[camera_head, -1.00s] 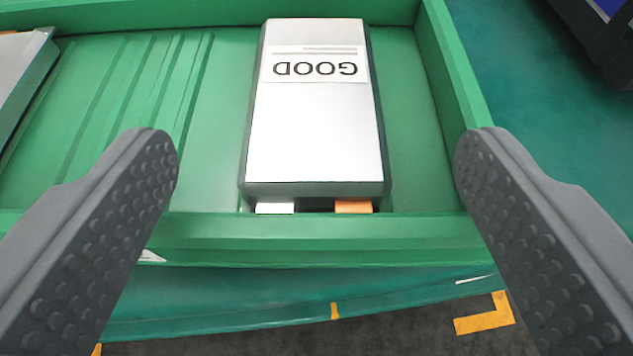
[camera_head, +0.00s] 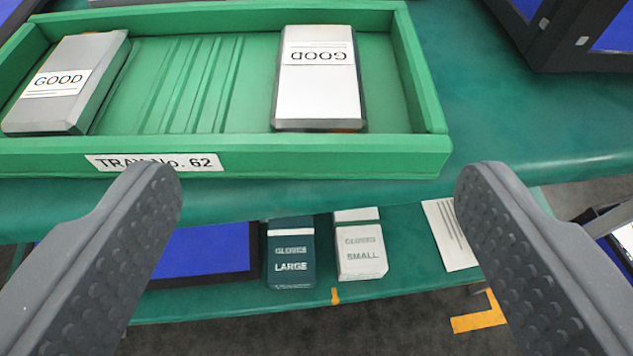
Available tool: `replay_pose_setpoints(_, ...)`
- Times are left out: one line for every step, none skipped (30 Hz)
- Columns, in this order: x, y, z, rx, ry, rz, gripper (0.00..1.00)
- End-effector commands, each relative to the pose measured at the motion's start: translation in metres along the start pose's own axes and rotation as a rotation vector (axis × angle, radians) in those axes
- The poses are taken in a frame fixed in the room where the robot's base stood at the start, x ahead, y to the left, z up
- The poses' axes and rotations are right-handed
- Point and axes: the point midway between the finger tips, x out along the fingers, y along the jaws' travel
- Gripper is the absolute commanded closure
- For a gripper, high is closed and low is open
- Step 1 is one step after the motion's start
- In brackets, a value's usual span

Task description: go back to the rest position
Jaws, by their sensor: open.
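My gripper (camera_head: 318,185) is open, with its two dark grey, dimpled fingers wide apart and nothing between them. It is in front of and apart from the green tray (camera_head: 300,160), which is labelled "TRAY No. 62". A silver block (camera_head: 318,95) with an upside-down "GOOD" label lies in the right part of the tray. A second silver block (camera_head: 85,75) with an upright "GOOD" label lies tilted at the tray's left end. The left finger overlaps the tray label's lower edge in the picture.
The tray stands on a green tabletop (camera_head: 520,130). On a lower shelf are a dark "LARGE" gloves box (camera_head: 290,250), a pale "SMALL" gloves box (camera_head: 360,245), a white sheet (camera_head: 450,235) and a blue panel (camera_head: 205,250). A dark object (camera_head: 560,35) stands at top right.

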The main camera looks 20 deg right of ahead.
Motion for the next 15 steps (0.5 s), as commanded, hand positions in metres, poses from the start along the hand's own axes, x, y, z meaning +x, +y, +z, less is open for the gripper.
replay_pose_setpoints(0.000, 0.000, 0.000, 0.000, 0.000, 0.000, 0.25)
replay_pose_setpoints(0.000, 0.000, -0.001, 0.001, -0.001, -0.002, 0.25)
replay_pose_setpoints(0.000, -0.002, -0.003, 0.006, -0.002, -0.007, 0.25)
replay_pose_setpoints(0.000, -0.004, -0.005, 0.013, -0.005, -0.015, 0.25)
replay_pose_setpoints(0.000, -0.008, -0.009, 0.022, -0.008, -0.027, 0.25)
replay_pose_setpoints(-0.001, -0.014, -0.017, 0.037, -0.013, -0.050, 0.25)
replay_pose_setpoints(-0.002, -0.020, -0.024, 0.052, -0.019, -0.072, 0.25)
replay_pose_setpoints(-0.003, -0.028, -0.033, 0.067, -0.028, -0.101, 0.25)
replay_pose_setpoints(-0.006, -0.038, -0.050, 0.091, -0.033, -0.143, 0.25)
replay_pose_setpoints(-0.010, -0.047, -0.065, 0.108, -0.037, -0.180, 0.25)
replay_pose_setpoints(-0.014, -0.055, -0.079, 0.123, -0.043, -0.217, 0.25)
replay_pose_setpoints(-0.021, -0.064, -0.099, 0.137, -0.049, -0.265, 0.25)
replay_pose_setpoints(-0.027, -0.070, -0.117, 0.146, -0.049, -0.302, 0.25)
replay_pose_setpoints(-0.034, -0.075, -0.134, 0.151, -0.047, -0.337, 0.25)
replay_pose_setpoints(-0.043, -0.080, -0.157, 0.154, -0.044, -0.379, 0.25)
